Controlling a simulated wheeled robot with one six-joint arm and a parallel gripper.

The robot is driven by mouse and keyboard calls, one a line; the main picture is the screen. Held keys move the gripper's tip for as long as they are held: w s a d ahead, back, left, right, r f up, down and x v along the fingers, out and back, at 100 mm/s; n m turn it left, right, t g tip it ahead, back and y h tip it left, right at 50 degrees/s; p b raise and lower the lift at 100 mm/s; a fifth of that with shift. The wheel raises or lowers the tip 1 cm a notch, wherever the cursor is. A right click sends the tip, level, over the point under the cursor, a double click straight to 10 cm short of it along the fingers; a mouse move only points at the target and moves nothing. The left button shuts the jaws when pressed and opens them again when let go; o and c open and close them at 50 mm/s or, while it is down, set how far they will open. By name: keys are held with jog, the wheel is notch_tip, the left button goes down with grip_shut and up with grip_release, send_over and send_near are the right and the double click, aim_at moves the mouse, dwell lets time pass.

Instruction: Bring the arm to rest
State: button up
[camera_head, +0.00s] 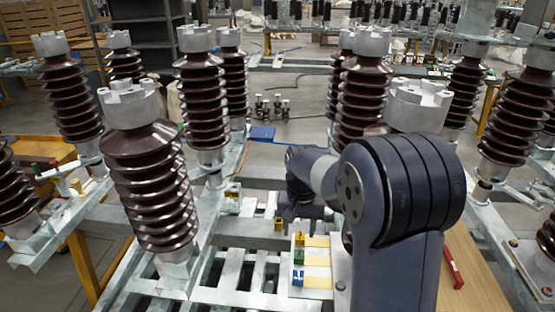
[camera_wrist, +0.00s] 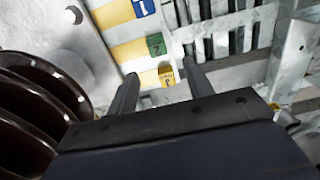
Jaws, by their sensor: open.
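My arm reaches forward in the head view. My gripper (camera_head: 302,200) hangs over the metal frame (camera_head: 235,296), partly hidden by the arm. In the wrist view the two dark fingers of my gripper (camera_wrist: 161,72) are spread apart with nothing held between them. Small numbered tags in blue (camera_wrist: 143,8), green (camera_wrist: 156,44) and yellow (camera_wrist: 165,75) show beyond the fingers. The yellow tag appears between the fingertips in the picture, but its distance from them is unclear.
Tall brown ribbed insulators (camera_head: 150,185) stand on both sides of my arm; one (camera_wrist: 35,115) is close at the left in the wrist view. A red-handled tool (camera_head: 452,267) lies on a wooden board (camera_head: 475,285) at right. A blue object (camera_head: 262,133) lies farther back.

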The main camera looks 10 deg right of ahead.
aim_at(303, 254)
jog(key=f, duration=0.6)
jog(key=d+f, duration=0.1)
jog(key=f, duration=0.3)
jog(key=shift+p, duration=0.35)
jog(key=shift+s+d, duration=0.15)
jog(key=shift+d, duration=0.1)
jog(key=shift+r, duration=0.1)
